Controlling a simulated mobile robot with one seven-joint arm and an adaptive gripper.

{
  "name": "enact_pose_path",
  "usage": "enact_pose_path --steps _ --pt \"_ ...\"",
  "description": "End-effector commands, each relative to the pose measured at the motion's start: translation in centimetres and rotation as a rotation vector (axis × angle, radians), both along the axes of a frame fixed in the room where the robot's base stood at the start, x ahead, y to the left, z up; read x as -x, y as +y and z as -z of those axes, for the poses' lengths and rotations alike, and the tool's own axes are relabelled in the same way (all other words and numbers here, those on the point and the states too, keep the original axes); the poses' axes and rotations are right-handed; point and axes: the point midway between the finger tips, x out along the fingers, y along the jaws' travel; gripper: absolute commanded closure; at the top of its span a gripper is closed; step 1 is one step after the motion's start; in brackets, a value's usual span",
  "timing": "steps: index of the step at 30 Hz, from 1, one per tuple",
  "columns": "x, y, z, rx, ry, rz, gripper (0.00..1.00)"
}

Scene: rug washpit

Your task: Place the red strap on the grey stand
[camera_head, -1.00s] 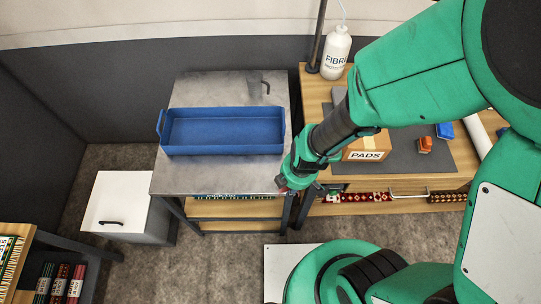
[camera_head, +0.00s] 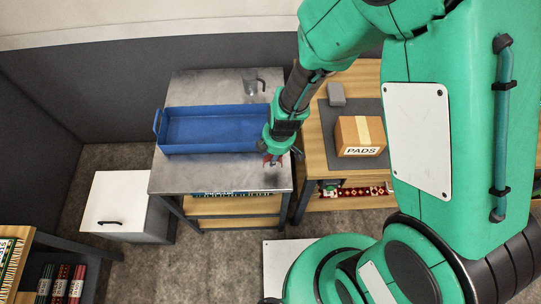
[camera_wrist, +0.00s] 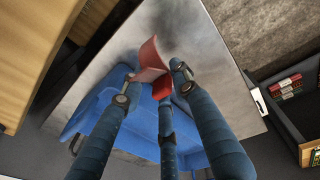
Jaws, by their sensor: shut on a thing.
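My gripper (camera_head: 272,160) is over the right part of a grey metal-topped stand (camera_head: 215,181), just right of a blue tray. In the wrist view, its fingers (camera_wrist: 155,80) are shut on the red strap (camera_wrist: 151,55), a bent red piece sticking out past the fingertips. In the head view only a small bit of red shows at the fingertips. The strap appears held above the grey top; the exact gap is hard to tell.
The blue tray (camera_head: 215,145) fills much of the stand's top, with a metal mug (camera_head: 250,82) behind it. A wooden bench to the right holds a PADS box (camera_head: 360,137) and a grey block (camera_head: 336,94). The stand's front strip is clear.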

Motion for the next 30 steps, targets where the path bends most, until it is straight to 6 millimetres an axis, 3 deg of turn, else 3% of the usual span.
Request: enact_pose_path --steps 6,18,30 --pt "-1.2 0.5 0.1 0.0 0.0 0.0 0.88" --pt "-1.3 0.5 0.3 0.0 0.0 0.0 0.88" --pt "-1.4 0.5 3.7 0.0 -0.001 0.0 0.88"
